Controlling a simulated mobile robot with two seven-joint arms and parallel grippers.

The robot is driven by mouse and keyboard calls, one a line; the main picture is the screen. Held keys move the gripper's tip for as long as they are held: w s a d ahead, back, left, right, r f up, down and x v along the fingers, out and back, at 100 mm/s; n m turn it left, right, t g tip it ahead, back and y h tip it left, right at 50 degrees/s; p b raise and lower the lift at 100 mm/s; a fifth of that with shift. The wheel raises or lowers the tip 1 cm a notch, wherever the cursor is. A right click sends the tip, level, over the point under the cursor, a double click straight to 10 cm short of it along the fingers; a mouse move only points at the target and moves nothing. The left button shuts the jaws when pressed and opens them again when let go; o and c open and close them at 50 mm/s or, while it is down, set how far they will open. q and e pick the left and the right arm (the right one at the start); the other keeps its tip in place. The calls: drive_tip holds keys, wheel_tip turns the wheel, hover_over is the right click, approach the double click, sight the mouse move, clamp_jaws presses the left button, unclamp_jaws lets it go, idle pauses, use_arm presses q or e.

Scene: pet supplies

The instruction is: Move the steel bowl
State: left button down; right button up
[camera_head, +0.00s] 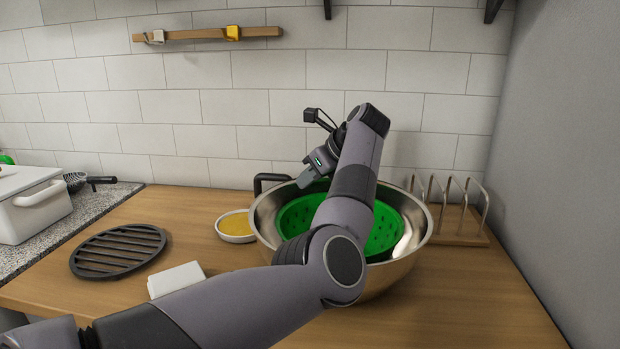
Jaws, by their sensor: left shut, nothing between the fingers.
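The steel bowl (418,243) stands on the wooden counter, right of the middle. A green perforated colander (383,233) sits inside it. My left arm reaches across the front and over the bowl, hiding part of both. My left gripper (304,182) is at the bowl's far left side, with its fingers pointing down and left near the rim. It is shut and empty. I cannot tell whether it touches the rim or the colander. My right gripper is not in view.
A black handle (258,184) shows behind the bowl's left rim. A small dish of yellow contents (236,224) sits left of it. A black round trivet (118,250), a white block (176,279) and a white pot (32,207) are further left. A wire rack (464,238) stands right, near the wall.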

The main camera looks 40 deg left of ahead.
use_arm(q)
drive_tip(key=shift+a+r+p, duration=0.15)
drive_tip(key=shift+a+p, duration=0.4)
drive_tip(key=shift+a, duration=0.75)
drive_tip(key=v, duration=0.7)
drive_tip(key=shift+s, duration=0.1)
